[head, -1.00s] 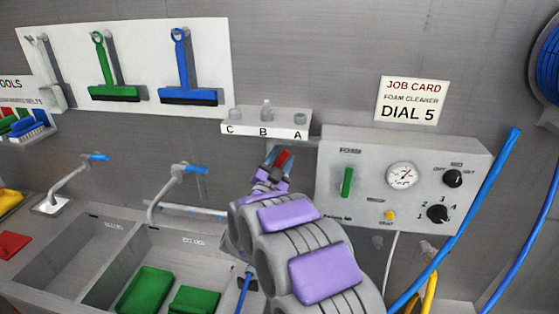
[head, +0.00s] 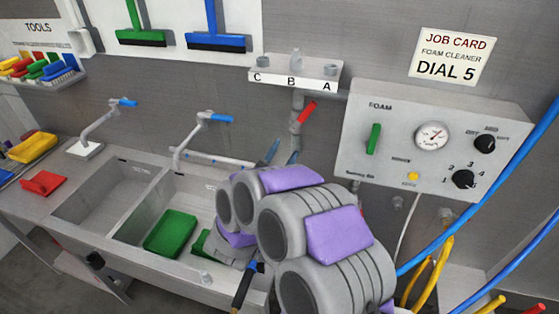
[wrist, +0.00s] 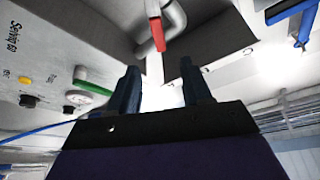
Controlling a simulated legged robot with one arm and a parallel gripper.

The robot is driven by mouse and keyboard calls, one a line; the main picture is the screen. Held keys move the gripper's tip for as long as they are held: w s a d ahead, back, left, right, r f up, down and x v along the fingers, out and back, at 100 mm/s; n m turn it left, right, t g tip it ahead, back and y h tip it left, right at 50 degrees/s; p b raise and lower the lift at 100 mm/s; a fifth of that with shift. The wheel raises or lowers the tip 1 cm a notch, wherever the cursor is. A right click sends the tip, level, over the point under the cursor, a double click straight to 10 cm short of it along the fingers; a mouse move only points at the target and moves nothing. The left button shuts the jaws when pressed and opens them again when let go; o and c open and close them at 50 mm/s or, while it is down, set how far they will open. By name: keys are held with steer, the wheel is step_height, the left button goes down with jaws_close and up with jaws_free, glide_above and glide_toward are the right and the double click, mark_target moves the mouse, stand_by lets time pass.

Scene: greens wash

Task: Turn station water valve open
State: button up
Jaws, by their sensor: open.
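The water valve's red lever (head: 306,112) is on a grey pipe (head: 296,130) below the shelf marked C, B, A. It slants up to the right from the pipe. In the wrist view the red lever (wrist: 156,33) lies ahead of my gripper, in line with the gap between the fingers. My gripper (head: 281,155) is open, its dark fingertips below the lever in the head view. In the wrist view my gripper (wrist: 161,76) shows nothing clasped between its fingers. My arm hides part of the sink and wall.
The foam panel (head: 360,155) on the right has a green handle (head: 374,138), a gauge (head: 432,136) and knobs. A double sink (head: 140,180) with taps and green trays (head: 170,234) is at left. Blue and yellow hoses (head: 470,225) hang at right.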

steer(key=shift+v, duration=0.85)
